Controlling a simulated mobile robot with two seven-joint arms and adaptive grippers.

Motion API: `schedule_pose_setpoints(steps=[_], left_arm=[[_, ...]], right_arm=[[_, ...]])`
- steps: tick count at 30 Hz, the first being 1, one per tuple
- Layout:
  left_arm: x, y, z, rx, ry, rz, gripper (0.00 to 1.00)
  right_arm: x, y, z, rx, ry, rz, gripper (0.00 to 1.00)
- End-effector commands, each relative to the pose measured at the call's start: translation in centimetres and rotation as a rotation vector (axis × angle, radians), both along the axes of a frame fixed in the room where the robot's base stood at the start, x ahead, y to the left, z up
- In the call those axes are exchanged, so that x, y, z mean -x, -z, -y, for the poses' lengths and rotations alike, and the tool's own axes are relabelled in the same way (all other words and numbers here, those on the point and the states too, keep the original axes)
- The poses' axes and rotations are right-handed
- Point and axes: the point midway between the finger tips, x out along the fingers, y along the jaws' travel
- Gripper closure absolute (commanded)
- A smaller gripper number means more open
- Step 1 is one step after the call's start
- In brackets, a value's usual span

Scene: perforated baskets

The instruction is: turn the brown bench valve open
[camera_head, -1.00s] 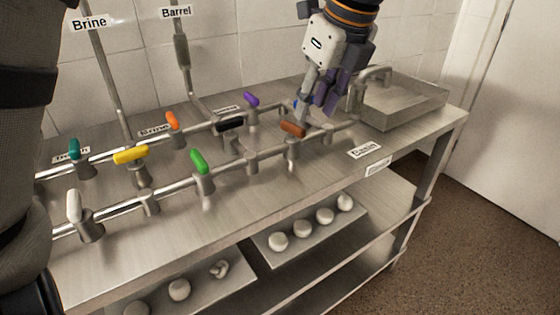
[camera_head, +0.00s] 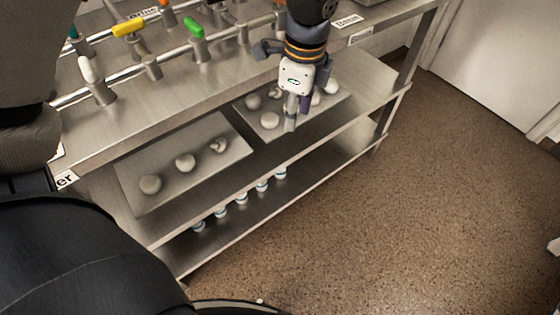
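The brown valve's handle cannot be made out now. The place where its pipe runs is at the top edge of the view, partly behind my arm. The bench top (camera_head: 170,92) carries the pipes. My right gripper is not in view.
Green (camera_head: 194,26), yellow (camera_head: 128,27) and white (camera_head: 86,69) valve handles stand on the pipes. The shelf below holds a left tray (camera_head: 205,171) and a right tray (camera_head: 322,112) with pale lumps. Several small bottles (camera_head: 241,198) stand lower. The floor (camera_head: 400,220) at right is clear.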

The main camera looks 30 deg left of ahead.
Motion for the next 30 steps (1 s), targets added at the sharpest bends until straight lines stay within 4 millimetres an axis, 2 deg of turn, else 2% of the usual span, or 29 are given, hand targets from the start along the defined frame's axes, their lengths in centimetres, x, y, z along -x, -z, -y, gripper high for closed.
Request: schedule_pose_setpoints(steps=[6, 12, 18, 30], left_arm=[[3.0, 4.8, 0.4, 0.054, -0.168, -0.019, 0.66], [5.3, 7.7, 0.6, 0.084, -0.3, -0.031, 0.66], [6.3, 8.8, 0.7, 0.096, -0.355, -0.035, 0.66], [6.3, 8.9, 0.7, 0.096, -0.358, -0.035, 0.66]], right_arm=[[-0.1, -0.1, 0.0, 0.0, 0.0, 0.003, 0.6], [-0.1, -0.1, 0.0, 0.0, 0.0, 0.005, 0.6], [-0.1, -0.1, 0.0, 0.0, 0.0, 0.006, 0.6], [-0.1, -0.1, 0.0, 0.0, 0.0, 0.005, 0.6]])
